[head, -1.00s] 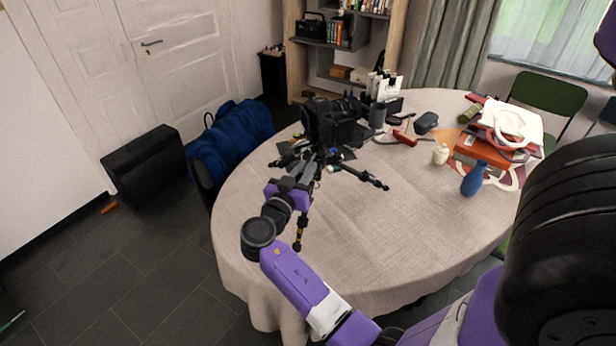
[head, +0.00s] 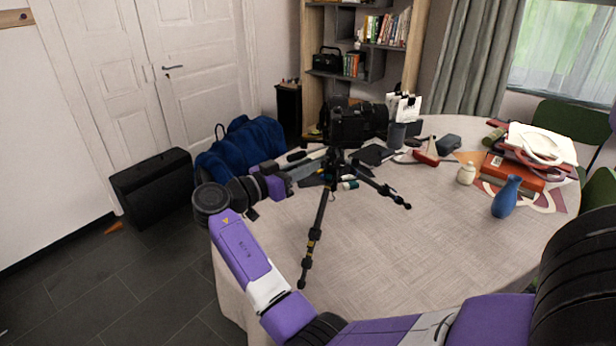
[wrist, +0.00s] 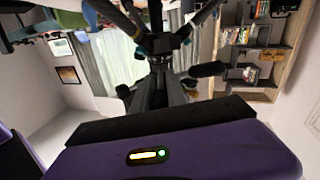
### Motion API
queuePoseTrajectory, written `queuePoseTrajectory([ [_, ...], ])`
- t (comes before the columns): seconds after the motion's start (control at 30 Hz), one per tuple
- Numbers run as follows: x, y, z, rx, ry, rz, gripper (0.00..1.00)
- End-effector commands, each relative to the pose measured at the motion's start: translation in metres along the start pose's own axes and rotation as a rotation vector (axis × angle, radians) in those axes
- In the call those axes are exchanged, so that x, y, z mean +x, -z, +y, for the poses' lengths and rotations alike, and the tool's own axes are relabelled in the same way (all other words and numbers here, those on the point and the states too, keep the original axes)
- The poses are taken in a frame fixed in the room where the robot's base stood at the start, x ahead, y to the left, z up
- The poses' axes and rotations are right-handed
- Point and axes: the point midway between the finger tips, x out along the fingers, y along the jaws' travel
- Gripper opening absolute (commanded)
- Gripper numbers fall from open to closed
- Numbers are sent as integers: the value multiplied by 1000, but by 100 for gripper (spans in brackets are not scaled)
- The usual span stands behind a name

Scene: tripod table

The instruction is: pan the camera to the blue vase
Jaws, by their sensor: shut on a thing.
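A black camera (head: 352,124) sits on top of a black tripod (head: 318,222) that stands on the round table. Its lens end faces right in the head view. The blue vase (head: 506,197) stands upright on the table's right side, well apart from the tripod. My gripper (head: 288,181) is left of the tripod head, below the camera's height. In the wrist view the tripod (wrist: 160,55) rises upside down just beyond my gripper (wrist: 160,112).
The round table (head: 400,250) has a clear front area. A cream jar (head: 466,174), a red book pile (head: 512,172) and a white holder (head: 403,107) stand on it. A blue jacket (head: 240,150) hangs over a chair at left.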

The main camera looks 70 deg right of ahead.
Motion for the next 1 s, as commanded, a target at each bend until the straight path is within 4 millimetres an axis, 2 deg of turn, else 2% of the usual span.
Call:
queuePoseTrajectory([
  [0.47,1,0,-1,0,-13,-1,0],
  [0.5,1,0,-1,0,-13,-1,20],
  [0.6,1,0,-1,0,-13,-1,39],
  [1.0,-5,0,-2,0,-11,-1,40],
])
